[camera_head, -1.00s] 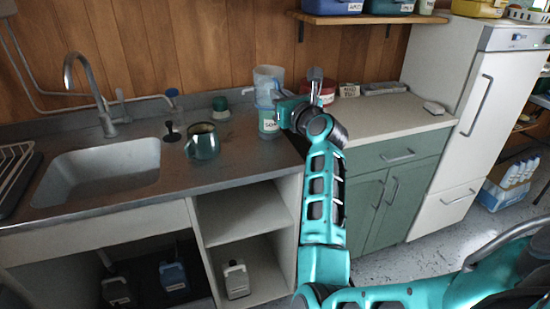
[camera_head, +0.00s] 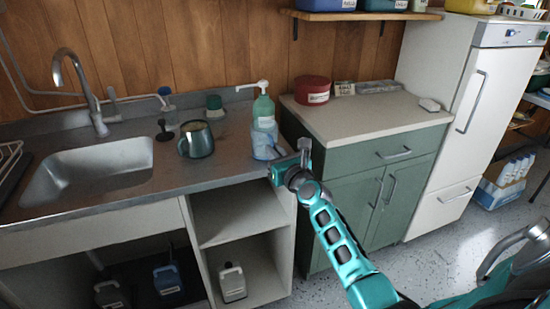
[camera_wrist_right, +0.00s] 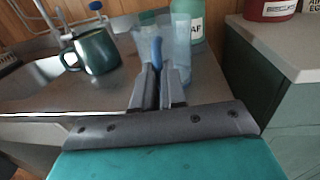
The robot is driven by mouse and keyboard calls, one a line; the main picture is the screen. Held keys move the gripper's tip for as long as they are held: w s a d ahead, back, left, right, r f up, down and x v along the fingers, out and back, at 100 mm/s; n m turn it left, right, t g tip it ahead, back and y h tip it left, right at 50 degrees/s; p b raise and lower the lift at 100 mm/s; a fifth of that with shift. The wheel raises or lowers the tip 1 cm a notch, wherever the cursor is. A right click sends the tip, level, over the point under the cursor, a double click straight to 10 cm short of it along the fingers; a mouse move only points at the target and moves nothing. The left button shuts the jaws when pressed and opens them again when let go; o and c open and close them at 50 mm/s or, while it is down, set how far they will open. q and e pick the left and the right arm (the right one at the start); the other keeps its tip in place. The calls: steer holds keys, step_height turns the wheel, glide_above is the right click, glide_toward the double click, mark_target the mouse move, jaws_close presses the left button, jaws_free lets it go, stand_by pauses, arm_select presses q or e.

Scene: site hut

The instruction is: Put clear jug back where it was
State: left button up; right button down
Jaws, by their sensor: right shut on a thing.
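The clear jug (camera_head: 264,146) is a pale, see-through vessel by the front edge of the steel counter, in front of the green pump bottle (camera_head: 264,110). My right gripper (camera_head: 282,160) is at its near side. In the right wrist view the gripper (camera_wrist_right: 158,88) is shut on the jug (camera_wrist_right: 181,42), around its bluish handle (camera_wrist_right: 156,52). The jug looks upright. I cannot tell whether its base touches the counter. My left gripper is not in view.
A dark green mug (camera_head: 196,140) stands left of the jug, beside the sink (camera_head: 90,168). A green-capped container (camera_head: 215,108) is at the back. A red tin (camera_head: 312,90) stands on the pale cabinet top. Counter between mug and jug is clear.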

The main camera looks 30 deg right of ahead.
steer(key=shift+f, duration=0.2)
steer(key=c, duration=1.2)
jaws_free()
steer(key=shift+r, duration=0.1)
